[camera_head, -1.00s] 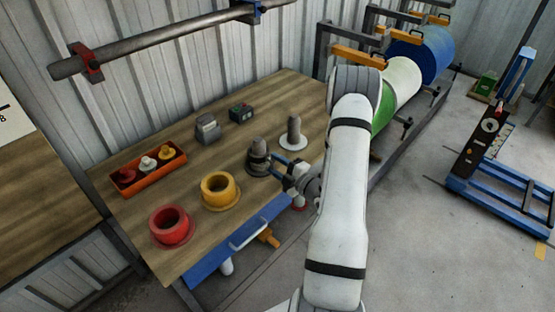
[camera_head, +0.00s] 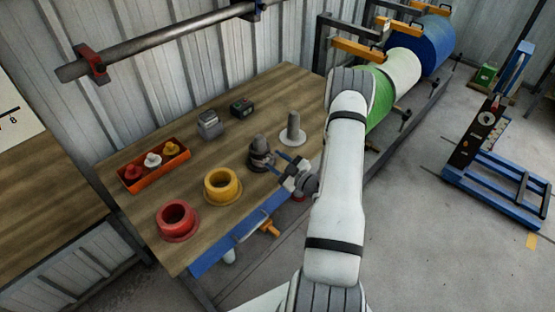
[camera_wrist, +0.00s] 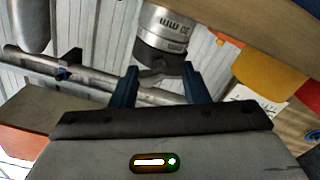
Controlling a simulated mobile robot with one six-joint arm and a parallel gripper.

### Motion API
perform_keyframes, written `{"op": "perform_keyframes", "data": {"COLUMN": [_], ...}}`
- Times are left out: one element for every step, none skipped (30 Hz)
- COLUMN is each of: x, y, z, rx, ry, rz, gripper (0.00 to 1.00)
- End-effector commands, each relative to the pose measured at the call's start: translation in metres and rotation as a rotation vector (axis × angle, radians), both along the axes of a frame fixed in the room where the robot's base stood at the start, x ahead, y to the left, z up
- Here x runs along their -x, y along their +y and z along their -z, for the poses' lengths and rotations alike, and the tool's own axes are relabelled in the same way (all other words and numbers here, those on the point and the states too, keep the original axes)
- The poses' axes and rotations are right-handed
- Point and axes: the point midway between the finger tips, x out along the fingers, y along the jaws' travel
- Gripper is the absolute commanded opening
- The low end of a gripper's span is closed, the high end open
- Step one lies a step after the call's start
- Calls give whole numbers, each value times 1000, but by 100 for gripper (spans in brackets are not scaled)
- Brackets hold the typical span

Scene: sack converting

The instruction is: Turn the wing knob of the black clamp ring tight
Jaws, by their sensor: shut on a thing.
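The black clamp ring (camera_head: 262,159) sits around a dark grey upright post (camera_head: 258,142) near the front edge of the wooden bench. In the wrist view the ring (camera_wrist: 160,58) shows as a dark band below the silver-grey marked cylinder (camera_wrist: 163,26). Its wing knob (camera_wrist: 151,77) lies between the two blue fingers. My gripper (camera_head: 275,162) reaches in from the right at ring height, and its fingers show in the wrist view (camera_wrist: 158,84). It is shut on the wing knob. The fingers partly hide the knob, and its exact angle is hard to tell.
On the bench (camera_head: 220,140) are a yellow ring (camera_head: 222,199), a red ring (camera_head: 177,233), an orange tray (camera_head: 158,181) with small knobs, two small devices and a grey post on a white disc (camera_head: 292,139).

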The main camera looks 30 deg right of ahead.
Motion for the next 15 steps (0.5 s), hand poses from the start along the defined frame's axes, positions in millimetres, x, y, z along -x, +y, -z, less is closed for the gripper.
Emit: {"op": "perform_keyframes", "data": {"x": [0,0,0,0,0,0,0,0,0,0,0,0,0,0,0], "y": [0,0,0,0,0,0,0,0,0,0,0,0,0,0,0], "z": [0,0,0,0,0,0,0,0,0,0,1,1,1,1,1], "rx": [-17,-26,-38,-46,-53,-59,-64,-69,-73,-75,-77,-79,-79,-80,-80], "ry": [9,12,16,19,22,24,26,28,29,30,30,31,31,31,31], "rz": [0,0,0,0,0,0,0,0,1,1,1,1,1,1,1], "gripper": [19,19,19,19,19,19,19,19,19,19,19,19,19,19,19]}}
